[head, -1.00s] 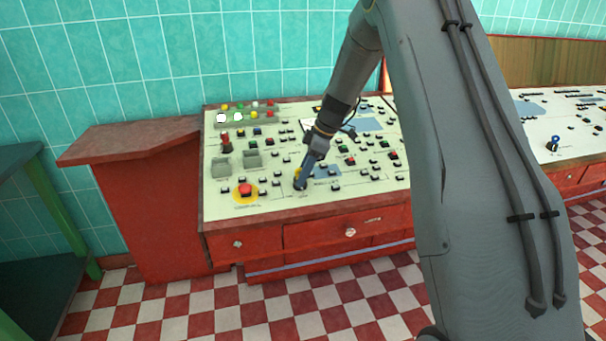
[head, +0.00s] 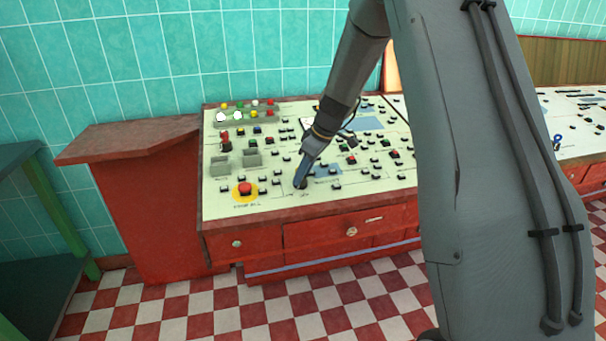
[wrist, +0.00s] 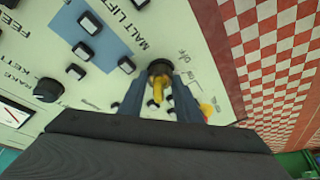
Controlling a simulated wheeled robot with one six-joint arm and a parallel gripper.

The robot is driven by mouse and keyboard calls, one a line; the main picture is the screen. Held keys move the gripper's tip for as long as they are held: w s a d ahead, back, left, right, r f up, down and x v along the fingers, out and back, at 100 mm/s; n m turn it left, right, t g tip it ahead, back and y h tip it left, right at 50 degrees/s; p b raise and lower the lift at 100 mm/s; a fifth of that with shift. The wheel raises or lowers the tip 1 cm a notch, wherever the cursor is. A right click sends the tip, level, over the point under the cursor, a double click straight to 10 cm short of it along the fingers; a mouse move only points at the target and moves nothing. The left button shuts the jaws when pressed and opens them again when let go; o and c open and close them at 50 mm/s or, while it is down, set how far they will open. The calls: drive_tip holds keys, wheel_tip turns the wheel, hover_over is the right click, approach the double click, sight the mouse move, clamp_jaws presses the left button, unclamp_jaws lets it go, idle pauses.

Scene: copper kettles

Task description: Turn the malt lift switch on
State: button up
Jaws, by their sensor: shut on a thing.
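The malt lift switch (wrist: 159,67) is a round dark knob with a yellow handle, beside the printed words "MALT LIFT" in the wrist view. A label that seems to read "off" is printed next to it; a second label is hard to read. My gripper (wrist: 158,92) has its blue fingers on either side of the handle and is shut on it. In the head view my gripper (head: 300,180) reaches down to the front part of the panel, and its fingers mostly hide the switch. I cannot tell the switch's exact setting.
The pale control panel (head: 270,205) sits on a red desk with drawers. A red mushroom button (head: 245,188) on a yellow disc stands to the left of my gripper. Several small black buttons lie around. Another black knob (wrist: 48,90) is in the wrist view.

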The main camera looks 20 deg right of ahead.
drive_tip(key=shift+s+a+m+t+h, duration=0.15)
drive_tip(key=shift+m+t+h, duration=0.35)
drive_tip(key=shift+m, duration=1.6)
drive_tip(key=o, duration=1.1)
drive_tip(key=v, duration=0.8)
drive_tip(key=shift+a+b, duration=0.1)
drive_tip(key=shift+b, duration=0.3)
drive_tip(key=shift+f, duration=0.1)
